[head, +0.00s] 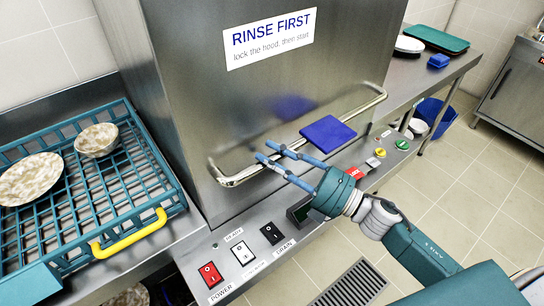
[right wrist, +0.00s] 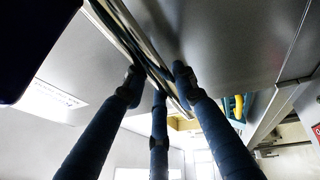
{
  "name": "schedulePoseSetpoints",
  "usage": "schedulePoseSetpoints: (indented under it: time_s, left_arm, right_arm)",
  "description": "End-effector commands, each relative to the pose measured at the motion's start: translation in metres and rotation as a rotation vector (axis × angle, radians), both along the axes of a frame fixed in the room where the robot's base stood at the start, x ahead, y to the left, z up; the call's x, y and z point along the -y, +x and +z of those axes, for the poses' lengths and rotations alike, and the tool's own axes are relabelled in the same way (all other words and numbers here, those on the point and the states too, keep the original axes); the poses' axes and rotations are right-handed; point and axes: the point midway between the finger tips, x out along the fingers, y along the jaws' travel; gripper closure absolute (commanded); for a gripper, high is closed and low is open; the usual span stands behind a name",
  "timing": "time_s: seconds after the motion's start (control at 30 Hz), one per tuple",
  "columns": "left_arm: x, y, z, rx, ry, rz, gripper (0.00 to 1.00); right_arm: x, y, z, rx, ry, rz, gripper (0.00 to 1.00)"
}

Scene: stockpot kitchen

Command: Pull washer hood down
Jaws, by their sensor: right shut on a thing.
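The washer hood (head: 200,80) is a large brushed steel box with a "RINSE FIRST" label. Its lower front edge is close to the control panel; I cannot tell whether a gap is left. A silver bar handle (head: 365,106) runs across the hood's lower front. My right gripper (head: 270,152) has its blue fingers at the handle's left half, shut on it. In the right wrist view the fingers (right wrist: 160,85) close around the shiny bar (right wrist: 128,38). My left gripper is not in view.
A teal dish rack (head: 85,205) with patterned dishes and a yellow handle stands left of the hood. The control panel (head: 225,235) with switches and buttons lies below. A blue square (head: 328,133) is by the handle. A counter with trays (head: 437,39) is at right.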

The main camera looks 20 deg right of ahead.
Motion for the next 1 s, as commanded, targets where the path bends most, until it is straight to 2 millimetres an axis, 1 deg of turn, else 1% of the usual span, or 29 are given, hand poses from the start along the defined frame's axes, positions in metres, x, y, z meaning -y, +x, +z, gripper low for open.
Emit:
schedulePoseSetpoints:
  time_s: [0.03, 0.07, 0.1, 0.17, 0.2, 0.53, 0.67, 0.77, 1.0]
  left_arm:
    - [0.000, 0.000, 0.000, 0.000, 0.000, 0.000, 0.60]
    - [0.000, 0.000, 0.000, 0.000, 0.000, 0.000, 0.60]
    - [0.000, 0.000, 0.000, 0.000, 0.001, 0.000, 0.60]
    - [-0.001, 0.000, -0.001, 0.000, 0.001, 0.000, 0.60]
    - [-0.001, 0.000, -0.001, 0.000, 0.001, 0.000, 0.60]
    - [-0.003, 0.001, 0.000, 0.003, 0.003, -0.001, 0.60]
    - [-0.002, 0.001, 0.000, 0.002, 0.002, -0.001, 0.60]
    - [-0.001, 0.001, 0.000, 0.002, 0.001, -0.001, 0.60]
    - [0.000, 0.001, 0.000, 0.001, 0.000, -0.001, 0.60]
  right_arm:
    - [0.000, -0.001, -0.009, -0.013, -0.011, -0.002, 1.00]
    - [0.000, -0.001, -0.010, -0.014, -0.011, -0.002, 1.00]
    - [0.000, -0.001, -0.010, -0.014, -0.011, -0.002, 0.67]
    - [0.000, -0.001, -0.011, -0.015, -0.012, -0.002, 0.55]
    - [0.000, -0.001, -0.011, -0.015, -0.011, -0.002, 0.53]
    - [0.000, -0.002, -0.009, -0.012, -0.009, 0.000, 0.53]
    - [0.006, -0.008, -0.011, -0.014, -0.009, -0.001, 0.53]
    - [0.016, -0.020, -0.014, -0.016, -0.008, -0.001, 0.53]
    - [0.052, -0.057, -0.023, -0.017, -0.008, -0.003, 0.53]
